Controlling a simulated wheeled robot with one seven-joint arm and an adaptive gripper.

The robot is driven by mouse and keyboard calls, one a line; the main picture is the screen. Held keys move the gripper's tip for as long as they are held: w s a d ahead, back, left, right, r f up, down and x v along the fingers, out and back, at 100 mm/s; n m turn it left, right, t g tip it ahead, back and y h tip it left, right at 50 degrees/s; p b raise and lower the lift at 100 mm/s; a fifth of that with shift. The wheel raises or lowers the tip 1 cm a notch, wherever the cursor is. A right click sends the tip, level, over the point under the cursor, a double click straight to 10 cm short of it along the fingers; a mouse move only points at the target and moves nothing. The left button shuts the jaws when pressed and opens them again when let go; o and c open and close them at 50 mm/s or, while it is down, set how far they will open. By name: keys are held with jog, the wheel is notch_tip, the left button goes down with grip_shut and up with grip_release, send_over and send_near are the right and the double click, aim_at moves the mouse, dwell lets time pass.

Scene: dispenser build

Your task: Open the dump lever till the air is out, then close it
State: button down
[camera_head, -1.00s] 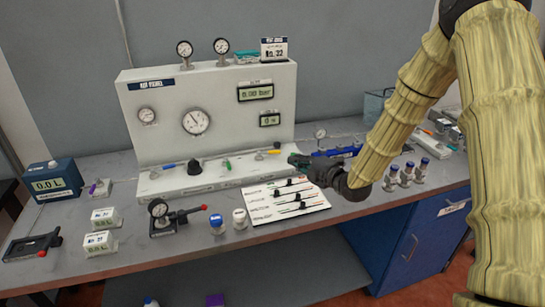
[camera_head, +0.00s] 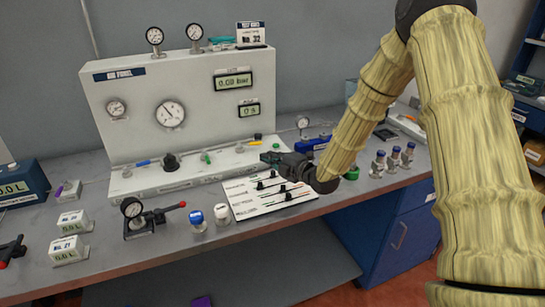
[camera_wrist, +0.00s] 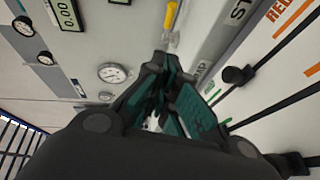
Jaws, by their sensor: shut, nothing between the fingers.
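My gripper (camera_head: 266,157) is shut and empty, in front of the right end of the panel's lower ledge. In the wrist view its dark and teal fingers (camera_wrist: 155,112) are together. A lever with a yellow handle (camera_head: 254,143) lies just beyond the fingertips, apart from them in the head view. In the wrist view the yellow handle (camera_wrist: 171,14) is above the fingers; a partly hidden label ending in "MP" (camera_wrist: 199,75) is beside them. The air panel (camera_head: 193,104) has a display (camera_head: 233,82) reading about 0.00 bar and a large dial (camera_head: 170,113).
A blue-handled lever (camera_head: 142,163), a black knob (camera_head: 170,162) and a green lever (camera_head: 206,157) sit along the ledge to the left. A white board with black sliders (camera_head: 245,205) lies below my gripper. Several blue-capped vials (camera_head: 393,157) stand to the right.

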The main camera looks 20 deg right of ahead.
aim_at(259, 142)
jog(key=p+x, duration=0.2)
jog(key=x, duration=0.4)
jog(key=shift+w, duration=0.35)
jog(key=shift+w+d+f+p, duration=0.1)
jog(key=shift+w+p, duration=0.15)
jog(key=shift+w, duration=0.25)
jog(key=shift+w+d+f+p, duration=0.1)
jog(key=shift+w+p, duration=0.1)
jog(key=shift+w, duration=0.3)
jog(key=shift+w+d+f+p, duration=0.15)
jog(key=shift+w+d+p, duration=0.05)
jog(key=shift+w, duration=0.25)
jog(key=shift+w+d+f+p, duration=0.15)
jog(key=shift+w, duration=0.3)
jog(key=w+d+b, duration=0.1)
jog(key=b, duration=0.2)
jog(key=shift+w+d+f, duration=0.15)
jog(key=shift+f, duration=0.05)
jog(key=shift+w+d+b, duration=0.35)
jog(key=shift+w+b, duration=0.1)
jog(key=shift+b, duration=0.5)
jog(key=shift+w+d+r, duration=0.2)
jog(key=shift+w, duration=0.05)
jog(key=shift+s, duration=0.1)
